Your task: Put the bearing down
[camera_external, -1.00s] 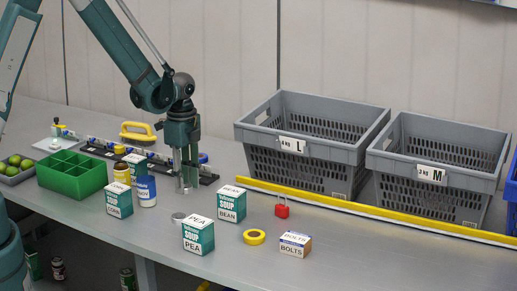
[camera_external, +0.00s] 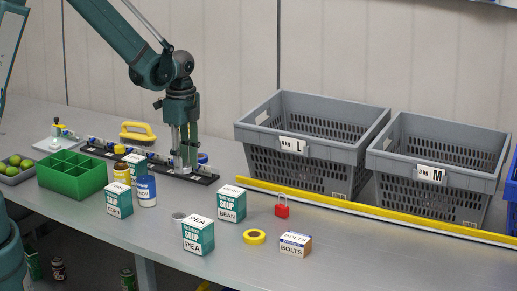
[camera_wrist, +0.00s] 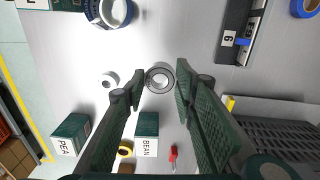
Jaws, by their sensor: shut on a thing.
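A round metal bearing (camera_wrist: 160,77), ring-shaped, sits between the fingertips of my gripper (camera_wrist: 160,73) in the wrist view. The fingers are shut on it. In the external view my gripper (camera_external: 182,166) points down above the table, in front of the black rack. The bearing is too small to make out clearly there. A second small grey ring (camera_wrist: 109,80) lies apart on the table to the left in the wrist view. It also shows beside the PEA box in the external view (camera_external: 178,217).
The black rack (camera_external: 200,178) runs behind my gripper. A blue-and-white can (camera_external: 147,190), PEA box (camera_external: 198,236) and BEAN box (camera_external: 231,204) stand nearby. Yellow tape (camera_external: 254,237), a red padlock (camera_external: 282,210) and totes (camera_external: 345,153) are to the right. Table surface between the can and BEAN box is mostly clear.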

